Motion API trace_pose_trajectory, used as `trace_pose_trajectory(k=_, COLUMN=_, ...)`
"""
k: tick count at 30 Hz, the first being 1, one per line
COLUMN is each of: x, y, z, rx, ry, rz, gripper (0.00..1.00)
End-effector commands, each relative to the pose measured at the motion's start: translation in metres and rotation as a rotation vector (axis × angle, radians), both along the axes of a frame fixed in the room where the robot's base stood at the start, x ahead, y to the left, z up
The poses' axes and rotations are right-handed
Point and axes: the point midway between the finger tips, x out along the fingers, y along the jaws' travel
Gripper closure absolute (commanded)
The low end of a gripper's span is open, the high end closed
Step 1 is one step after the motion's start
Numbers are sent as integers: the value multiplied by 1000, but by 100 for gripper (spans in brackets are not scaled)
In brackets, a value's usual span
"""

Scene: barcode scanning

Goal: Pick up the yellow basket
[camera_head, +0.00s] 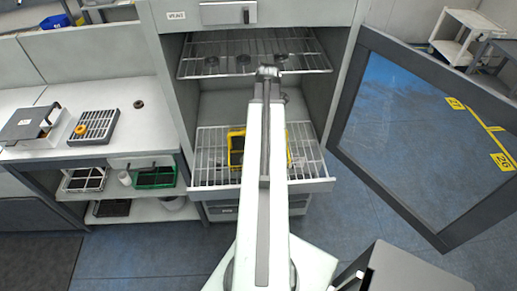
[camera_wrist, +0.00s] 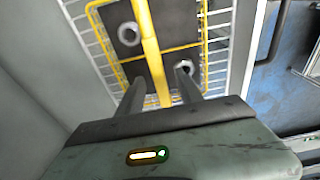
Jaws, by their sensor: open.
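The yellow basket (camera_head: 235,133) sits on the lower wire shelf of the open cabinet in the head view, partly hidden behind my arm. In the wrist view its yellow handle (camera_wrist: 148,42) crosses over the dark basket floor. Two round metal parts with holes lie in it, one left (camera_wrist: 129,34) and one right (camera_wrist: 184,68) of the handle. My gripper (camera_wrist: 160,78) is open, with one finger on each side of the handle. I cannot tell whether either finger touches it.
The lower shelf (camera_head: 207,165) is pulled out. An upper wire shelf (camera_head: 300,63) holds several dark round parts. The glass cabinet door (camera_head: 420,130) stands open on the right. A workbench (camera_head: 110,85) with trays is at the left. Floor is clear under the door.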

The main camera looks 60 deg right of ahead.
Motion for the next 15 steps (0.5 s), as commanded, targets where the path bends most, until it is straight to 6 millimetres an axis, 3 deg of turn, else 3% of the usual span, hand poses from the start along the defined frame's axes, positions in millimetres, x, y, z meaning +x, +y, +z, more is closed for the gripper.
trace_pose_trajectory(k=1, x=1, y=0, z=-11, rx=0, ry=0, rz=0, gripper=57)
trace_pose_trajectory(k=7, x=2, y=0, z=-16, rx=0, ry=0, rz=-1, gripper=57)
trace_pose_trajectory(k=15, x=6, y=1, z=-60, rx=0, ry=0, rz=0, gripper=57)
